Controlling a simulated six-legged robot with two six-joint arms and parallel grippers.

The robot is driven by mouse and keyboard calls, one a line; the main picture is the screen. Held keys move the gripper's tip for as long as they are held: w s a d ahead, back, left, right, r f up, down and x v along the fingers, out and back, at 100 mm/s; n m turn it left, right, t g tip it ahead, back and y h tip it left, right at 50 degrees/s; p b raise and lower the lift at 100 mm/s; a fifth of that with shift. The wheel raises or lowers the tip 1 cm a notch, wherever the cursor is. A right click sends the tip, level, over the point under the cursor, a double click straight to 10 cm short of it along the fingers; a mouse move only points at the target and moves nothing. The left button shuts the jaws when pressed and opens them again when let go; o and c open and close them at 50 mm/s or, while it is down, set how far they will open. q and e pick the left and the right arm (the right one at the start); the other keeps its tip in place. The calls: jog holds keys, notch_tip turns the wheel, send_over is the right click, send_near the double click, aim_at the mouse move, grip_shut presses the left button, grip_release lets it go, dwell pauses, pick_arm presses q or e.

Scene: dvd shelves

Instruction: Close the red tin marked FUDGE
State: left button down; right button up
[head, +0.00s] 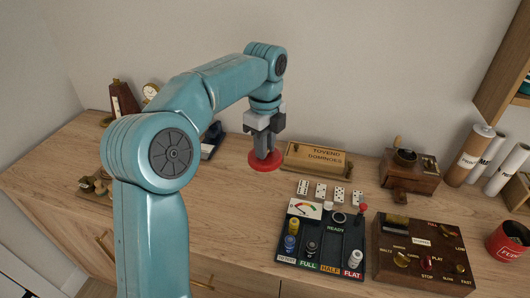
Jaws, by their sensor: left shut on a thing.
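My left gripper (265,152) points down at the back middle of the wooden counter. It is shut on a flat round red lid (265,165), whose disc shows below the fingers. The part between the fingers is hidden, and I cannot tell whether the lid touches the counter. A red tin (509,242) with a pale label stands at the right edge of the head view. Its lettering is too small to read fully. Its top looks open and dark inside. The lid is well to the left of the tin. My right gripper is not in view.
Between lid and tin stand a TOVENO DOMINOES box (317,158), several dominoes, a black battery tester (322,237), a wooden grinder (408,173) and a brown control box (424,255). Rolled papers (471,154) stand behind the tin. A shelf (503,85) overhangs at the upper right.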

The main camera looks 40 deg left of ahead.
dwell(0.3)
pick_arm(q)
jog(key=w+d+f+n, duration=0.1)
jog(key=d+f+n, duration=0.3)
jog(key=d+n, duration=0.1)
jog(key=w+d+f+n, duration=0.1)
jog(key=d+f+n, duration=0.2)
jog(key=d+n, duration=0.3)
jog(key=w+d+f+n, duration=0.2)
jog(key=d+f+n, duration=0.2)
jog(key=d, duration=0.5)
jog(key=shift+f+n, duration=0.35)
jog(key=shift+n, duration=0.35)
jog(key=shift+d+f, duration=0.1)
jog(key=shift+s, duration=0.1)
